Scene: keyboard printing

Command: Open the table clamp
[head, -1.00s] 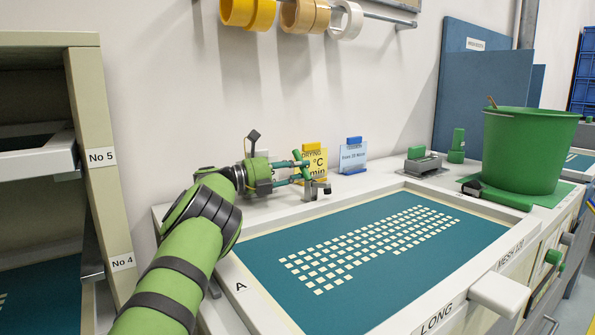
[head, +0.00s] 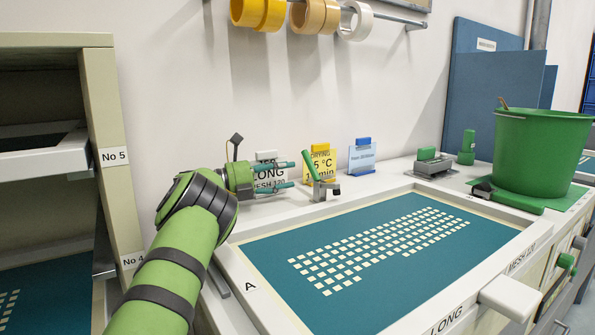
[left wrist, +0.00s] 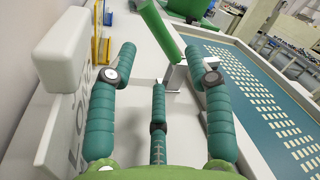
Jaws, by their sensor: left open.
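The table clamp (head: 324,188) is a small grey metal clamp at the back edge of the printing table. Its green handle (head: 311,166) sticks up and leans left in the head view. In the left wrist view the green handle (left wrist: 162,30) stands ahead of the fingers, with the metal clamp body (left wrist: 176,76) partly hidden by the right finger. My left gripper (head: 289,174) is open and empty, just left of the clamp, its teal fingers pointing at it. In the left wrist view the gripper (left wrist: 158,62) shows its fingers spread. My right gripper is not in view.
A white LONG sign (head: 268,183) stands close behind my left gripper. Yellow (head: 319,160) and blue (head: 361,158) sign holders stand behind the clamp. The screen frame (head: 380,246) lies in front. A green bucket (head: 540,150) stands right; a shelf (head: 100,150) is left.

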